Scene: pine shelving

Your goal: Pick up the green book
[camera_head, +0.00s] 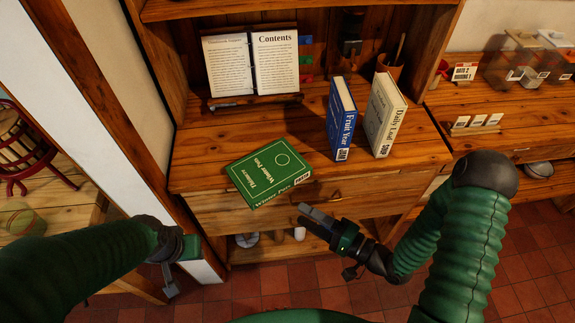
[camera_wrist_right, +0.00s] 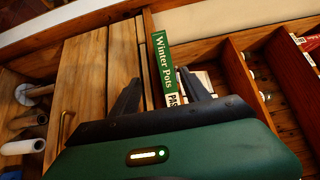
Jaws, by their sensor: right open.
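The green book (camera_head: 262,176), titled "Winter Pots", lies flat near the front edge of the wooden shelf top, its spine toward me. In the right wrist view its spine (camera_wrist_right: 163,62) shows ahead, between the two fingers. My right gripper (camera_head: 308,216) is open and empty, in front of the shelf and a little right of and below the book, apart from it. In the right wrist view its fingers (camera_wrist_right: 162,92) are spread. My left gripper (camera_head: 171,285) hangs low at the left, away from the book; its jaws are not clear.
A blue book (camera_head: 342,118) and a cream book (camera_head: 383,115) stand upright right of the green book. An open book on a stand (camera_head: 252,65) is behind it. A drawer with a handle (camera_head: 240,214) lies below the shelf top. Small cards (camera_head: 476,124) stand at the right.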

